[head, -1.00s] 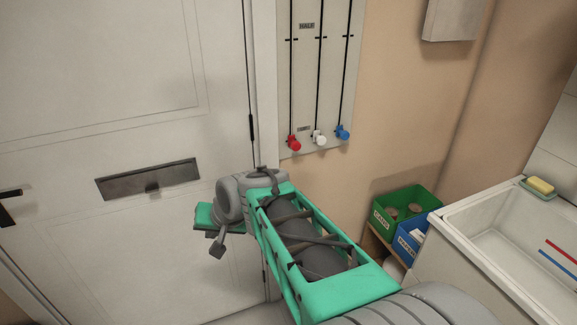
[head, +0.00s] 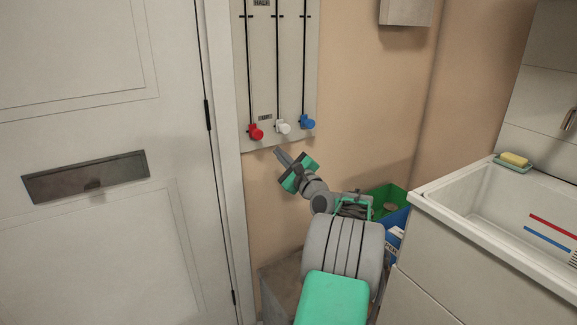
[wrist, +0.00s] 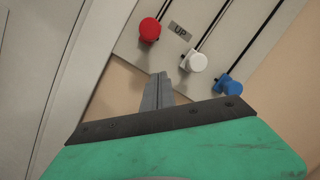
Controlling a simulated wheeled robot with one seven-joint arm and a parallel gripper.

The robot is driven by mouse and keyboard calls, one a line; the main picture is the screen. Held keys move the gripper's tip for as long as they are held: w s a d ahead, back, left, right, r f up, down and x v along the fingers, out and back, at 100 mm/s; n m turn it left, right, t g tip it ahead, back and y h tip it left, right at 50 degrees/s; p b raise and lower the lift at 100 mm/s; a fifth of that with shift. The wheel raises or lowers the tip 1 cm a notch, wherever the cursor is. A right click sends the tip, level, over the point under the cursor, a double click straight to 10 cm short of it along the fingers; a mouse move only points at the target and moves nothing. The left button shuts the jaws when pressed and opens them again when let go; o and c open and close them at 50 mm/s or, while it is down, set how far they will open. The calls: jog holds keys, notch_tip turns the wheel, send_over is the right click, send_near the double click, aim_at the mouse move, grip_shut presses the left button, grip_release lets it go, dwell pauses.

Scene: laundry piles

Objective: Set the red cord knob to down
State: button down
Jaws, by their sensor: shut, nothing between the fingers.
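The red cord knob (head: 256,132) sits at the lower end of its black cord on the grey wall panel (head: 297,70), leftmost of three knobs. In the wrist view the red knob (wrist: 149,29) is just left of a label reading UP (wrist: 180,30). My gripper (head: 280,154) is shut and empty, just below the panel's lower edge, below and right of the red knob and apart from it. In the wrist view my shut fingers (wrist: 158,80) point up between the red knob and the white knob, touching neither.
The white knob (head: 283,126) and blue knob (head: 307,122) hang close on the right at similar height. A label reading HALF (head: 262,3) is higher up the panel. A door (head: 95,240) stands left; a green bin (head: 388,198) and sink (head: 440,202) are at right.

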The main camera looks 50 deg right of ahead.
aim_at(256, 133)
jog(key=w+a+r, duration=0.2)
jog(key=w+r, duration=0.1)
jog(key=shift+a+r, duration=0.1)
dwell(0.3)
